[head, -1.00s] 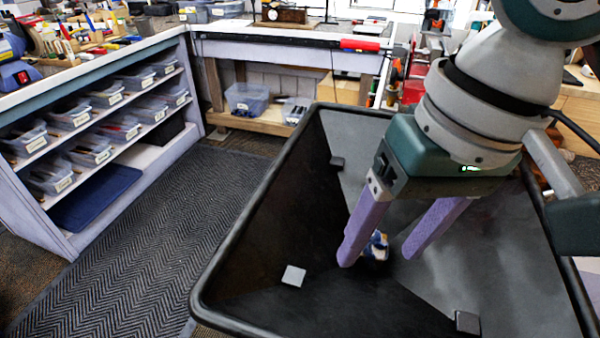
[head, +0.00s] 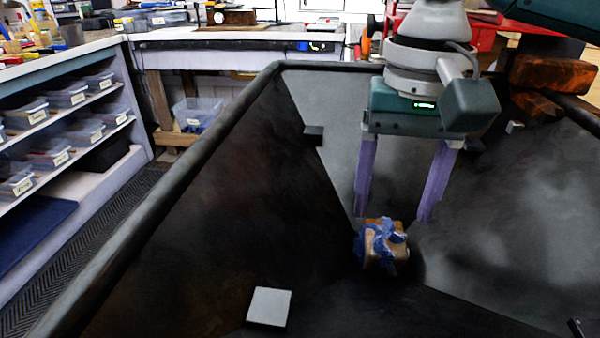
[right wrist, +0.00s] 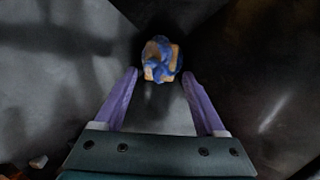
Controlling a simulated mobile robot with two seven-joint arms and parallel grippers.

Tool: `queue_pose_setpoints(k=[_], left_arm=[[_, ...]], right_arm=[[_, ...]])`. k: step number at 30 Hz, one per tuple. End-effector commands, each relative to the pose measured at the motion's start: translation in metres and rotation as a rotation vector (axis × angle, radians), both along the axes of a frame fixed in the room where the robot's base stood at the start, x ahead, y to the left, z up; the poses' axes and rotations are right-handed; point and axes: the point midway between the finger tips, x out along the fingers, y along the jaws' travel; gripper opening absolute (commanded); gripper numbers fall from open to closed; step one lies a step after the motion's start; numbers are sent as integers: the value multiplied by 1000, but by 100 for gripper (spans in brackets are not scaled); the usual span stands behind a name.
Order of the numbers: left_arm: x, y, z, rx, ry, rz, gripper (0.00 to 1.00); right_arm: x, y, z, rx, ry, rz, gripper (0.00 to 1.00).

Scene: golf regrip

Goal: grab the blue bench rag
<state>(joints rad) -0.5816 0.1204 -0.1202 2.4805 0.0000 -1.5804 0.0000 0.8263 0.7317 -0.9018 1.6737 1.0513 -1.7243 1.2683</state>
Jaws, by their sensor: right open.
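The blue rag (head: 389,238) lies crumpled over a tan block (head: 371,262) at the bottom of a deep dark bin. My right gripper (head: 392,217) is open and empty, with its two purple fingers pointing down above the rag and block. In the right wrist view the rag (right wrist: 163,68) and block show just beyond the fingertips, roughly centred between them. The fingers of my right gripper (right wrist: 160,77) appear apart from the rag. The left gripper does not show.
The black bin's rim (head: 165,177) and sloping walls surround the right gripper. Small pale and dark blocks, including a light grey one (head: 269,306), are on the bin walls. A shelf unit with labelled clear boxes (head: 66,95) stands at left. A reddish-brown block (head: 552,77) is at the right rim.

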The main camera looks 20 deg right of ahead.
Motion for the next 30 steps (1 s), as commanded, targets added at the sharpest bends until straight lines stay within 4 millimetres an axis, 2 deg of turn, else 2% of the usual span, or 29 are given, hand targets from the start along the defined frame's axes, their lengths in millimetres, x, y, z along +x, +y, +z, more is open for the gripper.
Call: queue_pose_setpoints(k=[3,7,16,30], left_arm=[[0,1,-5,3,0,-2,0],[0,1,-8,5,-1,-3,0],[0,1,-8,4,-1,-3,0],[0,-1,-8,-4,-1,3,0]], right_arm=[[-3,1,-22,-2,3,1,73],[-2,1,-39,-1,1,1,73],[-2,1,-43,-1,-2,2,72],[-2,1,-42,-1,-2,2,19]])
